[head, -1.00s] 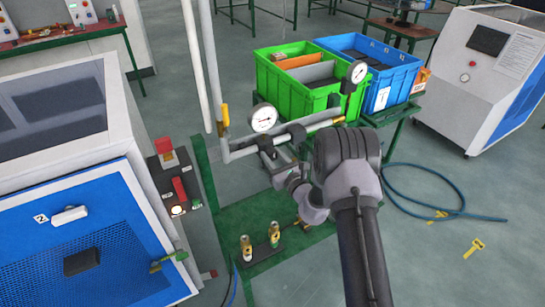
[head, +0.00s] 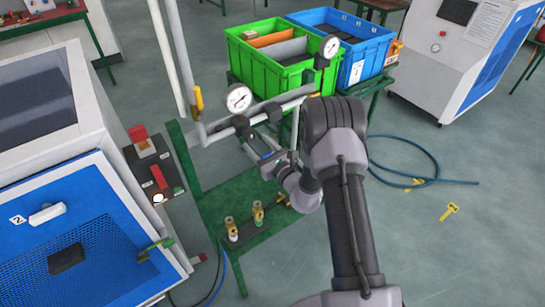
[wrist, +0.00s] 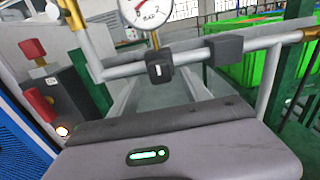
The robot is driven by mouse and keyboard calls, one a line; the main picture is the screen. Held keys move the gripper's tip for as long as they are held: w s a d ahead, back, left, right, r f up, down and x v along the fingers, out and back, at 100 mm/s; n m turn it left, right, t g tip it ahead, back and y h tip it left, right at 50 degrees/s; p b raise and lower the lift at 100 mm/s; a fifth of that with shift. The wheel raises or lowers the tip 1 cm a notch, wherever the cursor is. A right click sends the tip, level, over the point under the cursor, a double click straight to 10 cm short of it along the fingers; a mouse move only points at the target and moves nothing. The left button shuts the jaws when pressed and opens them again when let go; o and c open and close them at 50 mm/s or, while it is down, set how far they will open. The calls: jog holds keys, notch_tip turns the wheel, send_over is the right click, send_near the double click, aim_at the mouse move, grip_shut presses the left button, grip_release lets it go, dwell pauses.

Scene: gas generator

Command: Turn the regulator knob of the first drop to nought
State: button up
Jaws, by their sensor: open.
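The first drop's regulator knob is a small black block with a white mark (wrist: 160,68), on the grey horizontal pipe below a round white gauge (wrist: 143,12). It also shows in the head view (head: 241,124), under the left gauge (head: 238,98). A second black knob (wrist: 226,47) sits to its right on the same pipe. My gripper (head: 257,141) is open and empty, pointing at the pipe. In the wrist view its two grey fingers reach toward the marked knob, one on each side of it. I cannot tell whether the fingertips reach past its face.
A yellow-handled valve (head: 198,98) stands on the vertical pipe to the left. A control box with red switches (head: 152,165) and the blue-fronted machine (head: 70,240) lie left. Green (head: 262,78) and blue (head: 372,65) crates stand behind. Brass fittings (head: 231,229) stand below the pipe.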

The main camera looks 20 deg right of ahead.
jog(key=v, duration=1.2)
jog(key=shift+s+p, duration=0.2)
jog(key=shift+p, duration=0.2)
jog(key=shift+d+r, duration=0.1)
